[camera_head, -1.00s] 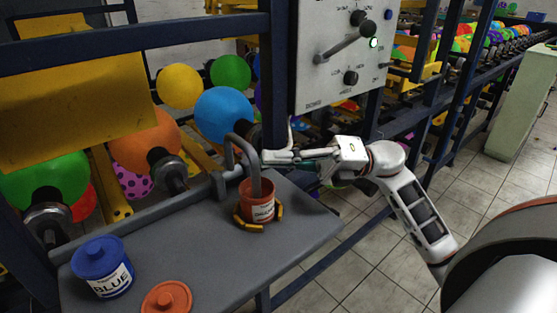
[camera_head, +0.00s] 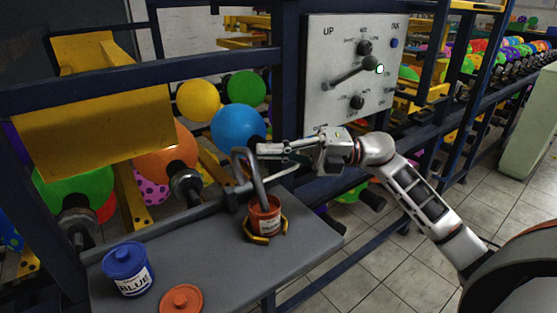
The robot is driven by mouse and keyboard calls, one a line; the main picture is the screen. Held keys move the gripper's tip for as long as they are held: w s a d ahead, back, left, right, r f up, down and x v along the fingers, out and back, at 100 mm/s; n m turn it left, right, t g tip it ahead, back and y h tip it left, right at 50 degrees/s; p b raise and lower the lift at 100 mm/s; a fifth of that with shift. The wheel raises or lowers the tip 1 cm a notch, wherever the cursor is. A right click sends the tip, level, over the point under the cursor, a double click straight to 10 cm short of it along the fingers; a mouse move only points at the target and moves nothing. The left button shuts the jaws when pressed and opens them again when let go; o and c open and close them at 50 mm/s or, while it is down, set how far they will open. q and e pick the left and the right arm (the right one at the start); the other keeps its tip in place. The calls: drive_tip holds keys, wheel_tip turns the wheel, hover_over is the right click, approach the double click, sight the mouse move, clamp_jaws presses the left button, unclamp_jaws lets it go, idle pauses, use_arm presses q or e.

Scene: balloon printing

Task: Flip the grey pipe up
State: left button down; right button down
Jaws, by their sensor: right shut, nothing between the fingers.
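The grey pipe (camera_head: 258,182) is a bent tube that rises at the back of the grey table and curves over. Its free end goes down into the open orange-red paint can (camera_head: 265,213), which sits between yellow holders. My right gripper (camera_head: 259,149) is shut and empty. Its fingertips are close to the right of the pipe's upper bend; I cannot tell whether they touch it. My left gripper is not in view.
A blue can (camera_head: 128,267) and an orange lid (camera_head: 181,299) are on the grey table (camera_head: 215,262). A control panel (camera_head: 335,103) with a lever and knobs hangs above my right gripper. Balloons and a yellow plate (camera_head: 95,130) are behind. The table's front right is clear.

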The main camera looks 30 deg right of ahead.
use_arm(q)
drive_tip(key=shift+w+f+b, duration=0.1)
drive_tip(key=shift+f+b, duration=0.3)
use_arm(e)
drive_tip(key=shift+w+a+r, duration=0.15)
drive_tip(key=shift+w+r, duration=0.15)
drive_tip(key=shift+w, duration=0.6)
drive_tip(key=shift+w+a+r, duration=0.1)
drive_tip(key=shift+w+r, duration=0.2)
drive_tip(key=shift+w, duration=0.55)
drive_tip(key=shift+w+a+r, duration=0.15)
drive_tip(key=shift+w+r, duration=0.15)
drive_tip(key=shift+w, duration=0.6)
drive_tip(key=shift+d, duration=0.1)
